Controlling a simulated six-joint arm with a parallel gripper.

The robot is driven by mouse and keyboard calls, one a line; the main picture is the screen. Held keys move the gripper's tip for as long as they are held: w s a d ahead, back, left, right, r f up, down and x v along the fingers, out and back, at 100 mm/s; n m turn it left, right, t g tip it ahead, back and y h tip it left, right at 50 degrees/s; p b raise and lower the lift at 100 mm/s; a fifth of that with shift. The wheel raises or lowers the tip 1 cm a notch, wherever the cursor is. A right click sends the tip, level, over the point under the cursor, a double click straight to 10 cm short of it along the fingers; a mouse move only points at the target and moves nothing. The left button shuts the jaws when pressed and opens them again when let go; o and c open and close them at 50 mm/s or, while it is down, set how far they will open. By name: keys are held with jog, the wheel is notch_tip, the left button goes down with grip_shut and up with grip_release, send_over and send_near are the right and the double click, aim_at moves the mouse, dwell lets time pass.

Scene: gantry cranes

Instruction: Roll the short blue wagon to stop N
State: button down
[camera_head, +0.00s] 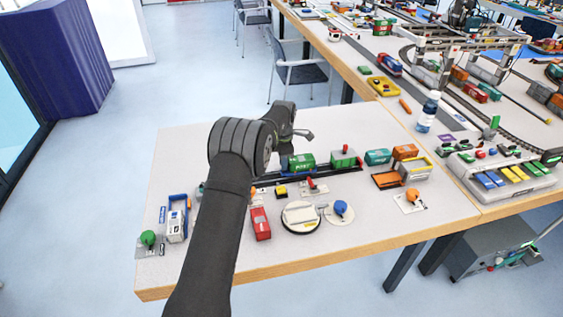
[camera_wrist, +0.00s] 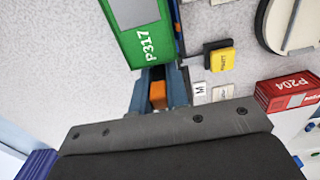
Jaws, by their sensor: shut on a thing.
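A green container (camera_wrist: 150,35) marked P317 shows at the top of the wrist view; in the head view it is the green box (camera_head: 301,161) on the dark track (camera_head: 325,172). A narrow blue strip (camera_wrist: 176,28) shows along its side; I cannot tell whether this is the short blue wagon. My gripper (camera_wrist: 158,98) is shut, its blue-grey fingers on both sides of an orange block (camera_wrist: 158,93) just short of the container's end. A stop label M (camera_wrist: 199,90) lies beside it. I cannot read a label N. In the head view my arm hides the fingertips.
A yellow button (camera_wrist: 221,60) and a red container (camera_wrist: 287,91) marked P204 lie right of the track in the wrist view. In the head view, a green wagon (camera_head: 343,158) with a red knob stands farther along the track. A round turntable (camera_head: 301,217) stands in front.

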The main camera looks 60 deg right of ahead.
jog(key=shift+s+d, duration=0.3)
jog(key=shift+d, duration=0.05)
jog(key=c, duration=1.4)
grip_release()
jog(key=shift+r, duration=0.55)
notch_tip(320, 180, up, 16)
jog(key=shift+r, duration=0.2)
